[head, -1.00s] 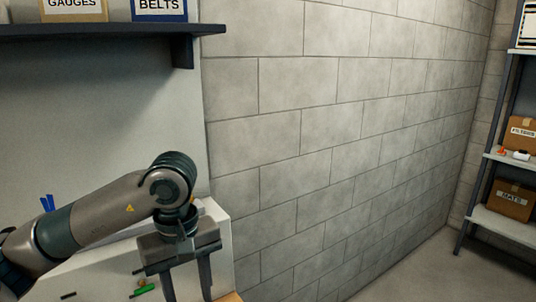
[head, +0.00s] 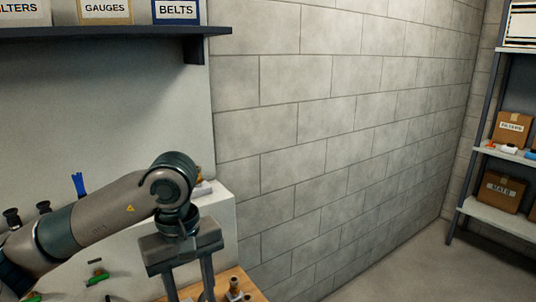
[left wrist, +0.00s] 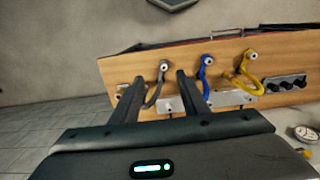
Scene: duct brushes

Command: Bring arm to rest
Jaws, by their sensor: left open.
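My left arm comes in from the left in the head view, with its gripper (head: 190,285) pointing down in front of the white unit by the wall. Its two fingers are apart, and the tips run off the bottom of the picture. In the left wrist view the left gripper (left wrist: 160,85) is open with nothing between its fingers. Beyond the fingers is a wooden board (left wrist: 125,70) with a grey cable (left wrist: 155,88), a blue cable (left wrist: 204,80) and a yellow cable (left wrist: 238,82). My right gripper is not in view.
A dark shelf (head: 100,32) with labelled bins hangs above on the left. A block wall (head: 330,130) stands to the right of the arm. A rack (head: 490,210) with boxes stands at the far right. The floor (head: 410,270) before it is clear.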

